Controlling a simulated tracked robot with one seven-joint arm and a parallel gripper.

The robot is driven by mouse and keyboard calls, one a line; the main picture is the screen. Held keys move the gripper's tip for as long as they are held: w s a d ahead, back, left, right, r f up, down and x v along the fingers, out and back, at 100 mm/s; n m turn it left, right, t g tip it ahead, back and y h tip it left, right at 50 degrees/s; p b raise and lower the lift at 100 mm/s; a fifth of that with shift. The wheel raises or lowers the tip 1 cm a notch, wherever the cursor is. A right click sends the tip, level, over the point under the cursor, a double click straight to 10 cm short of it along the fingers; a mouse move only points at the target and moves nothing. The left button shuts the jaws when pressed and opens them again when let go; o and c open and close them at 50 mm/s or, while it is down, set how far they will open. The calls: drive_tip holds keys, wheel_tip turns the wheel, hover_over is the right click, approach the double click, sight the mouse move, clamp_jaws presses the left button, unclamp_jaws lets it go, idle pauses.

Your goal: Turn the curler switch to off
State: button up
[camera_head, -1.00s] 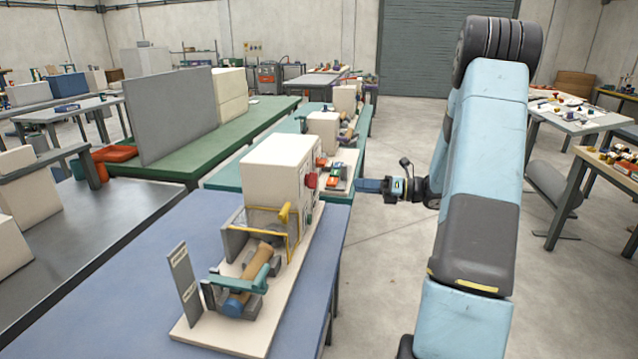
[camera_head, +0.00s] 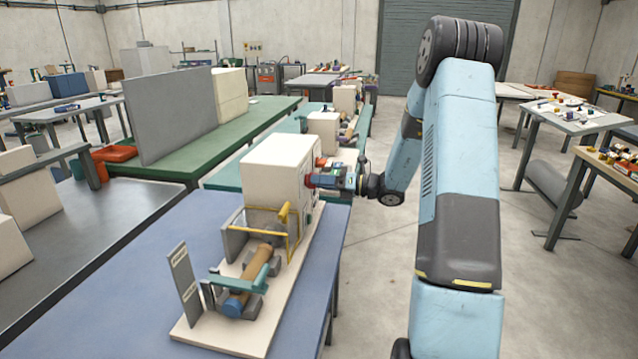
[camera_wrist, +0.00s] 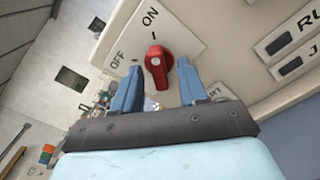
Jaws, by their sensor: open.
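The curler switch is a red knob (camera_wrist: 157,60) on a pale label plate (camera_wrist: 185,38) of the cream machine (camera_head: 275,172). In the wrist view its long axis runs roughly up and down, lined up with the ON mark; OFF is printed to the left. My gripper (camera_wrist: 158,72) is open, with one blue finger on each side of the knob and visible gaps between. I cannot tell whether the fingertips reach past its face. In the head view the red knob (camera_head: 310,181) shows at the machine's right side, close to the gripper's tips.
The machine stands on a blue bench (camera_head: 140,270), with a yellow guard frame (camera_head: 292,225) and a wooden roller (camera_head: 257,262) in front. A green bench (camera_head: 170,158) lies behind. Another black-labelled panel (camera_wrist: 290,40) shows at right in the wrist view. The floor right of the bench is clear.

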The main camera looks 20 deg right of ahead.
drive_tip(key=shift+w+a, duration=0.2)
drive_tip(key=shift+a, duration=0.2)
clamp_jaws()
